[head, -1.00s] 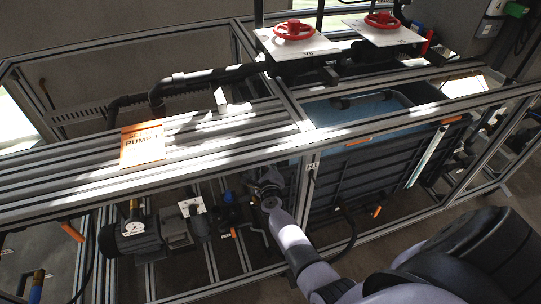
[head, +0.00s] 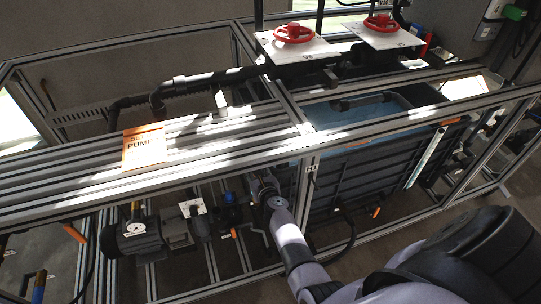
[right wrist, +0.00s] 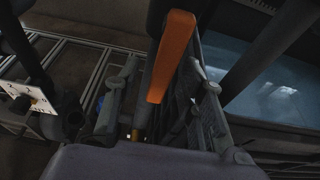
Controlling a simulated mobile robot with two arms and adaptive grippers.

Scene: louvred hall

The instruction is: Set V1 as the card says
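An orange card (head: 145,146) lies on the slatted bench top at left; it seems to read "SET PUMP 1", and any smaller text is unreadable. My right gripper (head: 262,184) is low behind the front rail in the head view, partly hidden by it. In the right wrist view an orange lever handle (right wrist: 174,50) stands between the two fingers of my right gripper (right wrist: 168,85). The fingers are apart, one each side of the lever, with a gap at least on the left. I cannot read a V1 label. My left gripper is not in view.
A pump motor (head: 138,236) with a gauge sits low at left. A white plate (head: 192,207) stands beside it. A blue water tank (head: 365,110) is at right. Two red handwheels (head: 293,31) (head: 381,22) are on white plates above. Metal frame rails surround the arm.

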